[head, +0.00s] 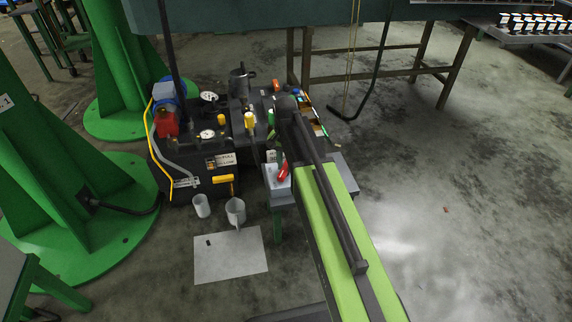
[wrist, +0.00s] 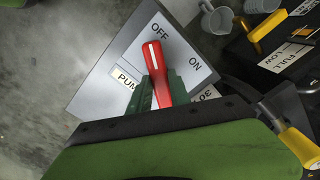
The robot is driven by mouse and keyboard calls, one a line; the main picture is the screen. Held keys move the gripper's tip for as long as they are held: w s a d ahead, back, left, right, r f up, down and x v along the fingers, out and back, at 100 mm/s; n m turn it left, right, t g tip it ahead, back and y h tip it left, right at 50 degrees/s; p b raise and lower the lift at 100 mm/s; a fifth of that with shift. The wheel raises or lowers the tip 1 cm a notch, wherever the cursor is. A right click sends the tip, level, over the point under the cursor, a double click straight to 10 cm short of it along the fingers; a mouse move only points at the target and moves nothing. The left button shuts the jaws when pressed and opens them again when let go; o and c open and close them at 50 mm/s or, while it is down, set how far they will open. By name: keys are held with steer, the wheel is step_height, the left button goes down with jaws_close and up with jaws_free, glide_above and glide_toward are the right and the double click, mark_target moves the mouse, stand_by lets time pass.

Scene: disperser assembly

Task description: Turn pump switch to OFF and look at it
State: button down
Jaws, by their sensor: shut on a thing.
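The pump switch is a red handle with a white line (wrist: 155,65) on a light grey panel (wrist: 110,65) marked OFF, ON and PUMP. The handle's tip lies beside the word OFF, and ON is farther to the right. My gripper (wrist: 161,92) is shut on the red handle, with a green finger on either side. In the head view the red handle (head: 283,172) shows on its grey box (head: 272,184), left of my arm. My fingers cannot be made out there.
A black pump unit (head: 205,160) with gauges, a yellow hose and a yellow handle stands left of the switch box. Two pale cups (head: 235,211) and a white sheet (head: 230,256) are on the floor in front. Green columns (head: 60,180) stand at left.

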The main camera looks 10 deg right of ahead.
mark_target(286, 167)
steer(key=n, duration=0.6)
steer(key=shift+s+n, duration=0.1)
steer(key=shift+n, duration=0.3)
stand_by(0.4)
steer(key=c, duration=1.2)
jaws_free()
step_height(286, 167, up, 17)
steer(key=p, duration=1.7)
steer(key=shift+r, duration=0.2)
